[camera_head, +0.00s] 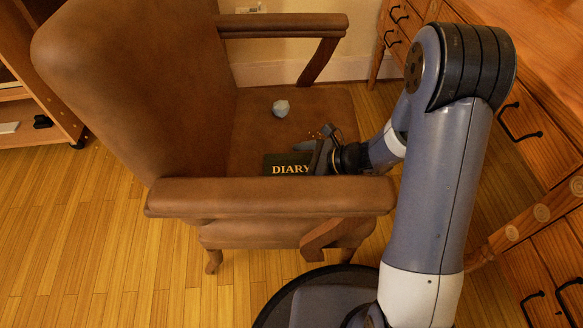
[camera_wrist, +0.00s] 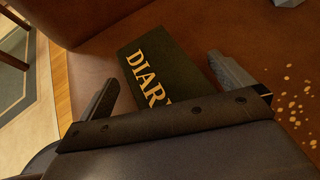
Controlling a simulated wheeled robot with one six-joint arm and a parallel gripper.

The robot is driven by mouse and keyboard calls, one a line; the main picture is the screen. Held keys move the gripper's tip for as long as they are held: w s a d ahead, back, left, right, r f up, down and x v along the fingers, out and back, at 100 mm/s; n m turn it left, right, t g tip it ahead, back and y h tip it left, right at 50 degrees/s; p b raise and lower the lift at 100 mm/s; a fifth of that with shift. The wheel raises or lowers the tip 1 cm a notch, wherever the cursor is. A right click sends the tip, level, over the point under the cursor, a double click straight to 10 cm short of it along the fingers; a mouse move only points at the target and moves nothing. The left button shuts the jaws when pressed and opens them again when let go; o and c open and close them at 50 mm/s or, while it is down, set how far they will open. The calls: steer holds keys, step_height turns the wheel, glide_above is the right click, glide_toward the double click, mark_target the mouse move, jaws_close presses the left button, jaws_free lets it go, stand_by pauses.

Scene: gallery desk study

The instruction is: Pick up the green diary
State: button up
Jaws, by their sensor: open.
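The green diary (camera_head: 283,163) is a dark green book with gold "DIARY" lettering. It lies on the seat of the brown leather armchair, partly hidden behind my gripper and the near armrest. My gripper (camera_head: 313,152) is over the seat at the diary's right side. In the wrist view the diary (camera_wrist: 168,72) shows between the two spread fingers of my gripper (camera_wrist: 165,85), with its lower part hidden by the gripper body. The jaws are open, and I cannot tell whether either finger touches the diary.
The brown armchair (camera_head: 135,85) has a near armrest (camera_head: 270,196) in front of the diary and a far armrest (camera_head: 285,25). A small grey-blue faceted object (camera_head: 281,108) sits on the seat behind. A wooden desk with drawers (camera_head: 525,120) stands at right, a shelf (camera_head: 35,110) at left.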

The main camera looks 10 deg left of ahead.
steer(key=shift+c, duration=0.3)
steer(key=c, duration=1.1)
steer(key=shift+r, duration=0.1)
